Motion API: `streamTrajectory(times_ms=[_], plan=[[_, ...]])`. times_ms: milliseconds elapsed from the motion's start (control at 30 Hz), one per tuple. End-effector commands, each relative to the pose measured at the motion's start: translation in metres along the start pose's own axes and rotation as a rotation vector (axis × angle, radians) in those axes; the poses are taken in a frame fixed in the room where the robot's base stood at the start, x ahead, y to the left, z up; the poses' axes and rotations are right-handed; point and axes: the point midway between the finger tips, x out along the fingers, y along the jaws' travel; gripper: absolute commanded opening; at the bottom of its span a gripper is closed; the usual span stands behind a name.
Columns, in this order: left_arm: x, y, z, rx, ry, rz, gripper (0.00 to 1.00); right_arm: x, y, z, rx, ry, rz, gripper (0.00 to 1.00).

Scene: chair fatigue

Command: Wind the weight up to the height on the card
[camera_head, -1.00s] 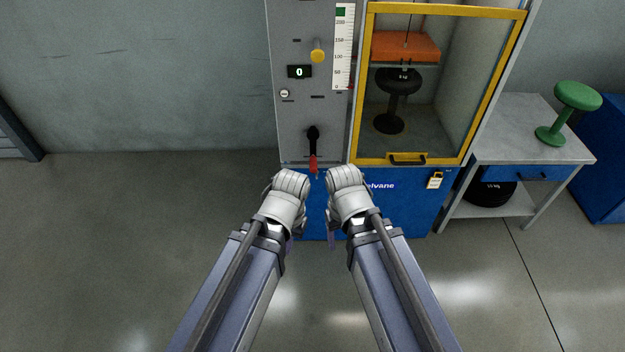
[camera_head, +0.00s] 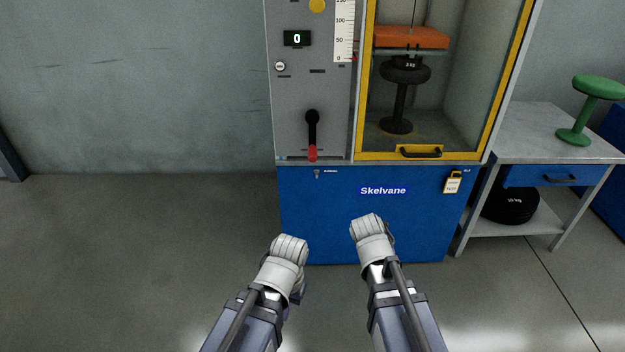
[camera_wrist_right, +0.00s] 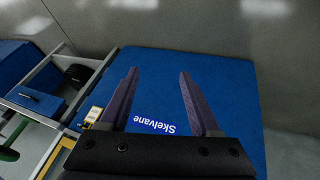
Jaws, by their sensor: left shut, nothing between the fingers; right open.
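The grey control panel (camera_head: 285,110) carries a black crank with a red handle (camera_head: 312,153) pointing down. A small tag or card (camera_head: 452,185) hangs on the blue base. My left gripper (camera_head: 298,290) is low in front of the machine, shut and empty, its fingers mostly hidden. My right gripper (camera_wrist_right: 160,95) is open and empty, facing the blue base.
The display (camera_head: 297,38) reads 0. A yellow knob (camera_head: 317,5) is at the panel's top. The yellow-framed door with a black handle (camera_head: 420,152) looks closed. A side table (camera_head: 535,125) at right bears a green stool (camera_head: 590,95). Floor at left is clear.

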Motion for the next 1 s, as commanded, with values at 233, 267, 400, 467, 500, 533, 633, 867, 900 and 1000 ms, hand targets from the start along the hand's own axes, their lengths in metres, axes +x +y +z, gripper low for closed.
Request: streamTrajectory(times_ms=[233,267,400,467,500,533,633,867,900,1000], plan=[[0.034,0.003,-0.002,0.001,0.0,0.0,0.0,-0.01,-0.021,-0.122,0.091,0.567,0.127,0.64],[0.034,0.003,-0.002,0.001,0.0,0.0,0.0,-0.02,-0.028,-0.136,0.088,0.636,0.121,0.64],[0.033,0.003,-0.002,0.001,0.0,0.0,0.0,-0.069,-0.077,-0.186,0.037,0.919,0.034,0.64],[0.033,0.003,-0.002,0.001,0.0,0.0,0.0,-0.087,-0.1,-0.199,0.005,1.006,-0.017,0.64],[0.033,0.003,-0.002,0.001,0.0,0.0,0.0,-0.098,-0.114,-0.204,-0.018,1.051,-0.049,0.64],[0.033,0.003,-0.002,0.001,0.0,0.0,0.0,-0.104,-0.123,-0.207,-0.033,1.079,-0.072,0.64],[0.033,0.003,-0.002,0.001,0.0,0.0,0.0,-0.12,-0.148,-0.212,-0.076,1.141,-0.132,0.64],[0.033,0.003,-0.002,0.001,0.0,0.0,0.0,-0.13,-0.164,-0.213,-0.108,1.177,-0.174,0.64],[0.033,0.003,-0.002,0.001,0.0,0.0,0.0,-0.13,-0.164,-0.214,-0.108,1.177,-0.174,0.64],[0.033,0.003,-0.002,0.001,0.0,0.0,0.0,-0.129,-0.165,-0.216,-0.107,1.176,-0.173,0.64]])
